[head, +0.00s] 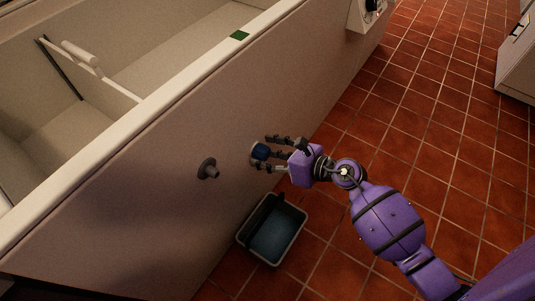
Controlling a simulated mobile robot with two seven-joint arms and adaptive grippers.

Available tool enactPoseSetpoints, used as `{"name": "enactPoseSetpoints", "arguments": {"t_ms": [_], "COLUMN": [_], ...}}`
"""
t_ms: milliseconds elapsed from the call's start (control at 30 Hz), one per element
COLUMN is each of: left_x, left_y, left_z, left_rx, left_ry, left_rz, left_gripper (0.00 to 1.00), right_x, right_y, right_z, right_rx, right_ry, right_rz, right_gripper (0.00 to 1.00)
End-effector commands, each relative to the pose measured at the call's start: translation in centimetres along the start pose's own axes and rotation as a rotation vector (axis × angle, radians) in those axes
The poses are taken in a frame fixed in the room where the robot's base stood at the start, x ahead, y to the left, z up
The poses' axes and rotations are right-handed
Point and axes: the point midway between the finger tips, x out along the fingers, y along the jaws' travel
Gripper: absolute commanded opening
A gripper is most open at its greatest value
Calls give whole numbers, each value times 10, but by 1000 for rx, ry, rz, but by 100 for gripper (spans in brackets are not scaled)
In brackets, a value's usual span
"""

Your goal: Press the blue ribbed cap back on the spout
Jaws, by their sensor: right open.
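My left gripper is not in view.
A pale open tank (180,120) fills the left, with a white handle (82,55) inside and a green patch (239,35) on its rim. A tub with a blue inside (294,236) stands on the red tiles below. Open floor lies to the right; a pale cabinet (516,65) stands beyond.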

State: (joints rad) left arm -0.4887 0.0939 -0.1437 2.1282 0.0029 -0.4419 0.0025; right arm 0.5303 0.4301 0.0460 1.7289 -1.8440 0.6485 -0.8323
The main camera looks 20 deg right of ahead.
Motion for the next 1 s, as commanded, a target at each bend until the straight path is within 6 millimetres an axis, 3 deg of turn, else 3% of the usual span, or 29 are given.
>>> {"name": "enactPoseSetpoints", "arguments": {"t_ms": [167,500,700,1000], "left_x": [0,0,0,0], "left_y": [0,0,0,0], "left_z": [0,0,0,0], "left_rx": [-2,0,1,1], "left_ry": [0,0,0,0], "left_rz": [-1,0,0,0], "left_gripper": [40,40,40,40], "right_x": [-10,-78,-109,-120], "right_y": [-1,0,0,0], "right_z": [-1,-2,-1,0], "right_rx": [-1,-1,-1,-1], "right_ry": [1,4,2,-1], "right_rz": [-2,-1,0,0], "right_gripper": [55,55,55,55]}}
